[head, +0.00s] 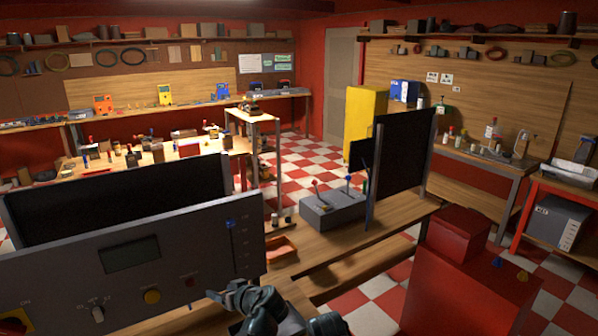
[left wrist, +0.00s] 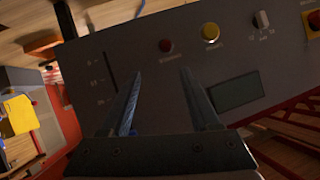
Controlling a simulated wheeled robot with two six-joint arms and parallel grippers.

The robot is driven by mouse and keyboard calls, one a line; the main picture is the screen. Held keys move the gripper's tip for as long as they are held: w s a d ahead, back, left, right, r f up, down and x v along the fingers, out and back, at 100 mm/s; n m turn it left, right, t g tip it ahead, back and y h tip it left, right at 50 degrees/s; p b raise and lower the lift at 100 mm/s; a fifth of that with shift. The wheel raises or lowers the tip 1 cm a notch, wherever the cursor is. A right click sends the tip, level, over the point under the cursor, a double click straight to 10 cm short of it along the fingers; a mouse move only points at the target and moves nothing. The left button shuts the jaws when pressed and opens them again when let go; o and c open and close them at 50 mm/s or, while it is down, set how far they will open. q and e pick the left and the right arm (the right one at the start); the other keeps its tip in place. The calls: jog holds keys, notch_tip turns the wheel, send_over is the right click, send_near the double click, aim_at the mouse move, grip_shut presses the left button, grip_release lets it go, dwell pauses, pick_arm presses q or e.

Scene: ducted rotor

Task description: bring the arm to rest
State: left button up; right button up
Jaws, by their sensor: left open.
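My left gripper (head: 222,295) is low in the head view, in front of the lower right part of a grey control panel (head: 190,250). Its jaws are open and nothing shows between them. In the left wrist view the two fingers (left wrist: 160,78) stand apart, and the panel (left wrist: 170,65) appears turned over beyond them. The panel has a dark display (head: 130,254), a yellow knob (head: 151,296), a red button (head: 190,282) and a slider with a blue handle (head: 230,224) near the top of its slot. I cannot tell whether the fingertips touch the panel. My right gripper is out of view.
A dark screen (head: 120,197) stands behind the panel. An orange tray (head: 281,250) and a grey lever box (head: 335,208) sit on the wooden bench to the right. A red cabinet (head: 465,285) stands at the front right. Checkered floor (head: 300,165) lies open behind.

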pick_arm(q)
jog(key=s+d+f+m+g+h, duration=0.2)
jog(key=s+f+m+g+h, duration=0.3)
jog(key=s+f, duration=0.55)
jog(key=s+d+f+m+g+h, duration=0.1)
jog(key=s+d+m, duration=0.1)
jog(key=s+d, duration=0.2)
jog(key=s+d+f+m+g+h+b, duration=0.1)
jog(key=s+d, duration=0.4)
jog(key=d, duration=0.5)
jog(key=shift+d+f+m+g+h+b, duration=0.35)
jog(key=shift+m+g, duration=0.45)
jog(key=shift+m, duration=0.3)
